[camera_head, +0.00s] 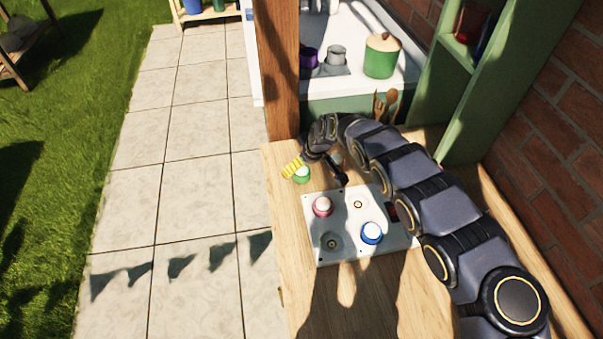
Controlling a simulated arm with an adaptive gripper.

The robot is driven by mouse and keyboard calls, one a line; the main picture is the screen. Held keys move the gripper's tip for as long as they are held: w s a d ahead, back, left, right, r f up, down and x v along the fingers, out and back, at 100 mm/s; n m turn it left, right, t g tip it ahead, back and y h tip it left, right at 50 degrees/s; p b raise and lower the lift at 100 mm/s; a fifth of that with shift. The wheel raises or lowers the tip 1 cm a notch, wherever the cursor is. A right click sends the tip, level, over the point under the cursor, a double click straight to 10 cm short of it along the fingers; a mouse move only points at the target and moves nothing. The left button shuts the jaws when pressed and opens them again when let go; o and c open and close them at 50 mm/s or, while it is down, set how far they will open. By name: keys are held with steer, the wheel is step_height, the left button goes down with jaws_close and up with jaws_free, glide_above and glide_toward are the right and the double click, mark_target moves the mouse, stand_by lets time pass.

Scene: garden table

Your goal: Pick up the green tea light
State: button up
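The green tea light (302,178) sits on the wooden table, near its left edge and just off the upper left corner of the white board. It has a pale top and a green rim. My gripper (317,172) reaches down over this spot from above. Its fingers are spread apart: a yellow ribbed fingertip lies against or over the tea light's upper left side, and a dark finger is to the right. Part of the tea light is hidden behind the yellow tip. I cannot tell whether they touch.
The white board (345,250) holds a red tea light (322,206) and a blue tea light (371,233), with two bare round spots. A wooden post (278,70) stands behind. A green pot (381,57) stands on the white counter. A brick wall and green shelf (490,90) bound the right.

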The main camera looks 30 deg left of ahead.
mark_target(301, 169)
steer(key=shift+x, duration=1.75)
steer(key=c, duration=1.2)
steer(key=shift+c, duration=0.2)
steer(key=shift+r, duration=0.1)
